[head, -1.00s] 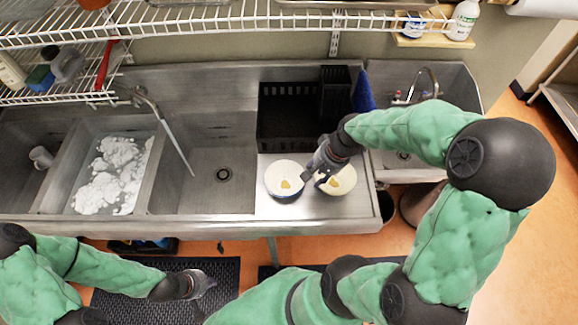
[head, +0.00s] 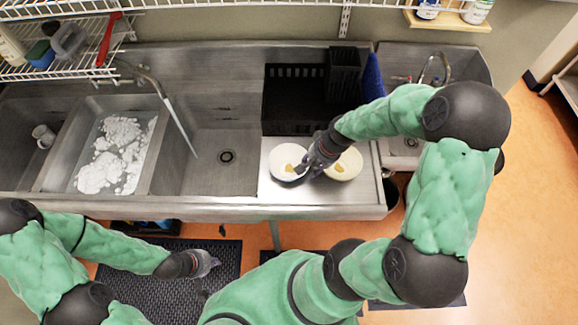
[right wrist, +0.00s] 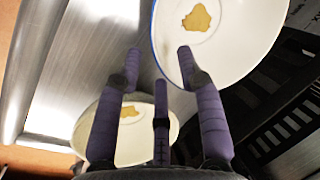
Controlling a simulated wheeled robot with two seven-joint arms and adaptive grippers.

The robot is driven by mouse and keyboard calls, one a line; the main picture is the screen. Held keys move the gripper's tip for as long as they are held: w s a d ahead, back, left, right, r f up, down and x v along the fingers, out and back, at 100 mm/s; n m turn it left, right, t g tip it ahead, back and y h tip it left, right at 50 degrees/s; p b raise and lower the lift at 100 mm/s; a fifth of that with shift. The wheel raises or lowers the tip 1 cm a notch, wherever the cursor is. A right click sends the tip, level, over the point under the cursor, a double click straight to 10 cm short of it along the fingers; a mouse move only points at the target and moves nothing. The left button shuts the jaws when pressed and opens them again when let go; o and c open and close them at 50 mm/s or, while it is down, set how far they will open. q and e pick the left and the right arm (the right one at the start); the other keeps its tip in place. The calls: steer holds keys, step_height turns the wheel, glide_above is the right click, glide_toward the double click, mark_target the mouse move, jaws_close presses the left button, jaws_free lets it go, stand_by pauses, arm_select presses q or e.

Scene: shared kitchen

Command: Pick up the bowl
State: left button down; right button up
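Two white bowls stand side by side on the steel drainboard, each with a yellow-brown patch inside: the left bowl (head: 285,164) and the right bowl (head: 349,162). My right gripper (head: 304,169) is at the right edge of the left bowl and partly covers both bowls. In the right wrist view, its purple fingers (right wrist: 159,58) are spread apart. The left bowl's blue-edged rim (right wrist: 237,42) is near the fingertips, one finger overlapping its inside; contact is unclear. The right bowl (right wrist: 137,128) shows behind the fingers. My left gripper (head: 206,263) hangs over the dark floor mat, far from the bowls.
A black rack (head: 292,98) stands behind the bowls. An empty sink basin (head: 215,150) is to their left, and a basin with white foam (head: 112,150) is farther left. A wire shelf (head: 200,8) crosses above.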

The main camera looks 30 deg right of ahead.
steer(key=shift+w+a+f, duration=0.15)
steer(key=shift+w+f, duration=0.05)
steer(key=shift+f, duration=0.5)
steer(key=shift+r, duration=0.1)
jaws_close()
steer(key=shift+r, duration=0.1)
